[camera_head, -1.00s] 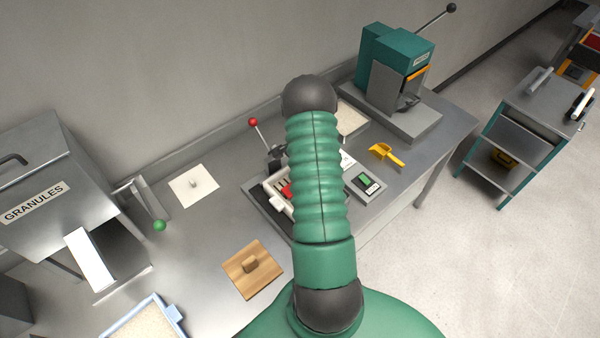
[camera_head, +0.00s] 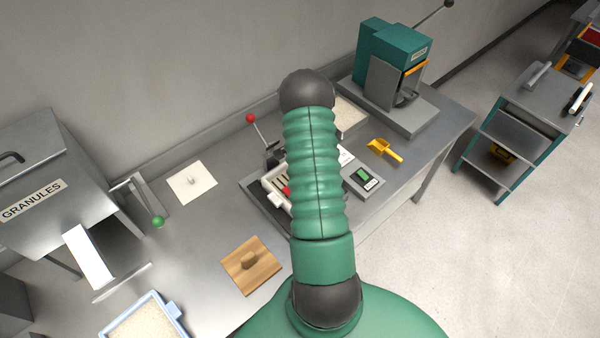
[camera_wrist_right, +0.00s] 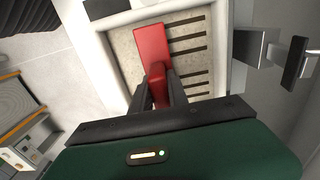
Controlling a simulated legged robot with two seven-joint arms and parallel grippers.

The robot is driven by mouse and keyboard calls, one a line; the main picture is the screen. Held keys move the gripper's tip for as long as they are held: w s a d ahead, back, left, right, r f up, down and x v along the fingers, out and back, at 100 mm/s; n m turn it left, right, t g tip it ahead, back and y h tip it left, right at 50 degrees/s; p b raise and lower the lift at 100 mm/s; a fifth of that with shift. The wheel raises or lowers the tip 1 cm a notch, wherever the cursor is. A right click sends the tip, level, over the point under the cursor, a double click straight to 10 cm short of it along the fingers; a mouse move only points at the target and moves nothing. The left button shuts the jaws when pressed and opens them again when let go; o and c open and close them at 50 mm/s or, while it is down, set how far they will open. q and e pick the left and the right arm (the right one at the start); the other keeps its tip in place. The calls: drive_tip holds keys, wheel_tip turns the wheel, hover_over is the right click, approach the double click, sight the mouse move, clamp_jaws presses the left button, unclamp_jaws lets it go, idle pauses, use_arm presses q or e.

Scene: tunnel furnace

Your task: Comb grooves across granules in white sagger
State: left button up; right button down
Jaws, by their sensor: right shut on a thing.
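The white sagger (camera_head: 268,185) sits on the bench, partly hidden behind my green arm in the head view. In the right wrist view its white wall (camera_wrist_right: 103,55) surrounds pale granules (camera_wrist_right: 128,62). Several dark parallel strips (camera_wrist_right: 190,50) lie across the granules, right of a red comb (camera_wrist_right: 151,45). My right gripper (camera_wrist_right: 160,75) is shut on the red comb, which is over the granules; whether its far edge touches them is hard to tell. A bit of red (camera_head: 286,191) shows beside my arm in the head view. My left gripper is not in view.
A lever with a red knob (camera_head: 251,119) stands behind the sagger. A small scale (camera_head: 366,180), yellow scoop (camera_head: 384,150) and teal press (camera_head: 396,60) are to the right. A wooden lid (camera_head: 251,266), white lid (camera_head: 191,182) and granule hopper (camera_head: 40,190) are to the left.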

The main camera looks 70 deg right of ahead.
drive_tip(key=shift+s+a, duration=0.25)
drive_tip(key=shift+s, duration=0.2)
drive_tip(key=shift+s+a, duration=0.4)
drive_tip(key=shift+s, duration=0.45)
drive_tip(key=shift+s+a, duration=0.25)
drive_tip(key=shift+s, duration=0.1)
wheel_tip(320, 180, up, 8)
drive_tip(key=p, duration=0.6)
drive_tip(key=shift+w, duration=0.1)
